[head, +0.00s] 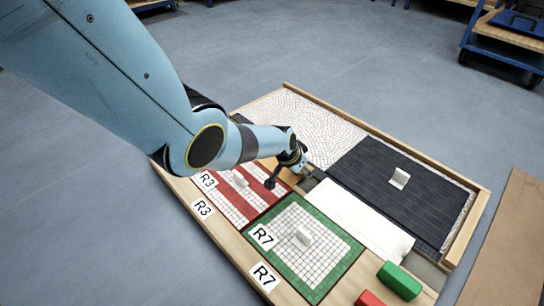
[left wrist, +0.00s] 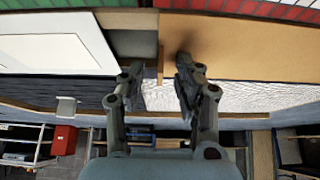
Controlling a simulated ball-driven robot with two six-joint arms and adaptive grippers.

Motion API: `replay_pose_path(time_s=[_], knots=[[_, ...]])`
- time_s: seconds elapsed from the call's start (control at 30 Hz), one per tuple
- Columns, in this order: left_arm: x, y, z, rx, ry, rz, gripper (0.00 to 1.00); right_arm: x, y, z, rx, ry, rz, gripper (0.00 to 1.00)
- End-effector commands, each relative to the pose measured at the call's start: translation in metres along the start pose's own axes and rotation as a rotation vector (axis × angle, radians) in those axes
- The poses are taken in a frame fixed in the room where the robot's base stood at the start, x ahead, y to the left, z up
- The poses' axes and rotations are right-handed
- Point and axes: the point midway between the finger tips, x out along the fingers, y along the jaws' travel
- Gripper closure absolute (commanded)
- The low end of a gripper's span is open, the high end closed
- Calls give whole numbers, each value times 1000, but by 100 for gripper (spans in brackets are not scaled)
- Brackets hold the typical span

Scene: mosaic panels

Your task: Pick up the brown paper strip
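The brown paper strip (left wrist: 235,45) lies flat in the left wrist view, at the upper right. A thin tan upright tab (left wrist: 160,62) stands at its left edge, between my fingertips. In the head view the strip (head: 289,180) is mostly hidden by my left gripper (head: 288,176). In the left wrist view my left gripper (left wrist: 158,80) is open, with one finger on each side of the tab. I see no clear contact with it. My right gripper is not in view.
A wooden-rimmed tray holds a red-striped panel (head: 247,204), a green-bordered grid panel (head: 325,262), a white sheet (head: 365,225) and a dark panel (head: 375,177). Small white upright tabs stand on several panels. Green (head: 399,280) and red (head: 369,298) blocks are at the near edge.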

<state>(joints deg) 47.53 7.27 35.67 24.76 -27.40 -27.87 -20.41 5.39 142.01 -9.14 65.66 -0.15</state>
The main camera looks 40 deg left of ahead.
Motion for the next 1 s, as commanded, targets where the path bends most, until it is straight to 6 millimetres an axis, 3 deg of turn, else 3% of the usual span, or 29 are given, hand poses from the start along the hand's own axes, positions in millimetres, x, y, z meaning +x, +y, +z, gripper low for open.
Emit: replay_pose_path(time_s=[0.2, 0.47, 1.0], knots=[[0, 0, -1, 0, 1, 0, 67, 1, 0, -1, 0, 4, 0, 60], [0, 0, 0, 0, 1, 0, 100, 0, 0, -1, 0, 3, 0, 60], [-2, 0, -2, 0, 1, 0, 100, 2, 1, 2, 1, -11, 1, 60]])
